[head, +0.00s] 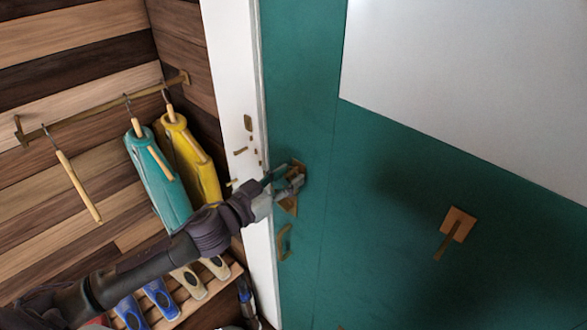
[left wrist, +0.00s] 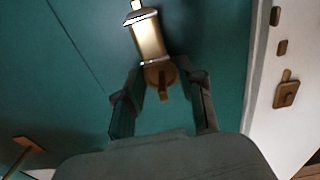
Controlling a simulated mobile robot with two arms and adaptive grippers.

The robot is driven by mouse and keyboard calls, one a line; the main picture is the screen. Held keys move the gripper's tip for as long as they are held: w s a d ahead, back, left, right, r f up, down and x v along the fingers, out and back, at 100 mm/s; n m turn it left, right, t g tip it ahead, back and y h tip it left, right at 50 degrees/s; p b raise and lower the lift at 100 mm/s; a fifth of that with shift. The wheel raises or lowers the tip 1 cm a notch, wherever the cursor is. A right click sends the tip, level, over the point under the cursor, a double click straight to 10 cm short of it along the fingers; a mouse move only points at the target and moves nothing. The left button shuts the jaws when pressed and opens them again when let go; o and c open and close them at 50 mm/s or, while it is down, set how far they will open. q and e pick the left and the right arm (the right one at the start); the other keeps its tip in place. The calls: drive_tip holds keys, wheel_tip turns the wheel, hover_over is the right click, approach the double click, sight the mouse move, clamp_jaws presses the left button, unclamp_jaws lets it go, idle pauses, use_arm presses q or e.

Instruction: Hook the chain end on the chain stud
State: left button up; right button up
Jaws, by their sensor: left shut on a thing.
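My left gripper (head: 293,181) is at the left edge of the teal door (head: 330,240), by brass and bronze hardware. In the left wrist view its fingers (left wrist: 163,98) stand on either side of a bronze round piece with a short peg (left wrist: 161,78). The gripper is shut on this piece; I cannot tell if it is the chain end. A shiny brass cylinder (left wrist: 149,38) adjoins it. A brass plate with a peg (left wrist: 286,93), perhaps the chain stud, is on the white door frame, with small brass pieces near it.
A bronze pull (head: 284,241) is below the gripper on the door. A square plate with a lever (head: 457,224) is farther right. Left of the white frame (head: 232,60), a yellow coat (head: 190,155) and a teal coat (head: 157,172) hang above a shoe shelf (head: 195,298).

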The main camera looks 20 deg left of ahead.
idle(0.4)
use_arm(q)
drive_tip(key=o, duration=1.2)
drive_tip(key=shift+s, duration=0.15)
